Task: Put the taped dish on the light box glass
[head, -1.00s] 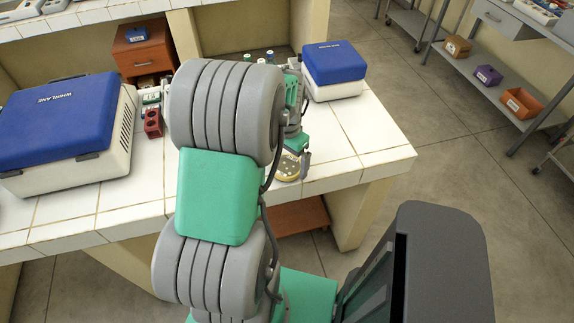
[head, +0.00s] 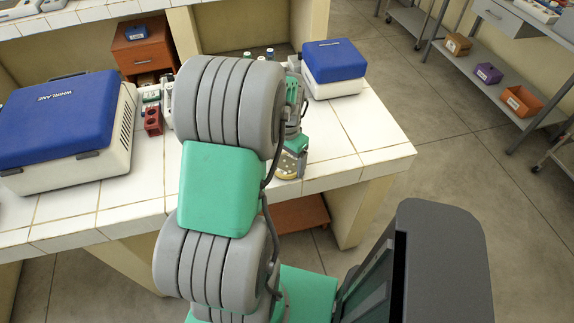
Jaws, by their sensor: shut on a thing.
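A round, pale yellow dish (head: 287,168) with light spots is at the front edge of the tiled bench, just right of my arm. I cannot make out tape on it. My gripper (head: 295,158) is at the dish's upper right side and is shut on it. The fingertips are small and partly hidden. Whether the dish touches the bench cannot be told. I cannot make out the light box glass; my arm covers the middle of the bench.
A blue-lidded Whirlane box (head: 65,120) stands at left and a smaller blue-lidded box (head: 334,68) at back right. A red block (head: 153,121) and several capped bottles (head: 258,54) are near my arm. Bare tiles (head: 365,125) lie at right. A shelf cart (head: 480,65) stands beyond.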

